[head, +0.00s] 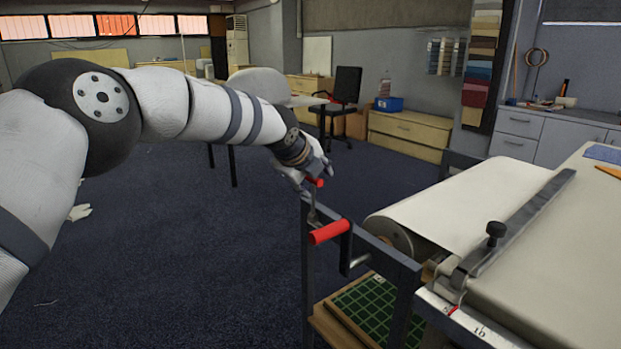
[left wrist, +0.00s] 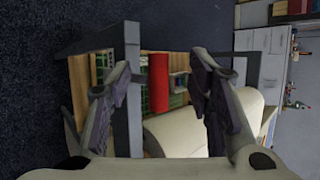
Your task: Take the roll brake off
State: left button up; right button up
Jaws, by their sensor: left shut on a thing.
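The roll of pale cloth (head: 455,215) sits in a dark metal frame (head: 385,262) at the table's end. A small red-tipped brake lever (head: 319,183) stands at the frame's near-left corner post. My left gripper (head: 313,181) is at this lever and shut on it; its fingers hide part of the lever. In the left wrist view a red grip (left wrist: 158,84) shows between the two fingers (left wrist: 162,62), but that view does not make the contact clear. A larger red crank handle (head: 330,232) sits just below, apart from the gripper. My right gripper is out of view.
The long cloth table (head: 560,250) fills the right, with a metal bar and black knob (head: 495,232) across the cloth. A green gridded mat (head: 375,308) lies on the shelf below the roll. The carpet to the left is mostly clear.

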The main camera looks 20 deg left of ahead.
pick_arm(q)
jog(key=shift+s+d+f, duration=0.1)
jog(key=shift+d+f, duration=0.15)
jog(key=shift+d, duration=0.15)
jog(key=v, duration=1.2)
jog(key=shift+a+r, duration=0.3)
jog(key=shift+a, duration=0.1)
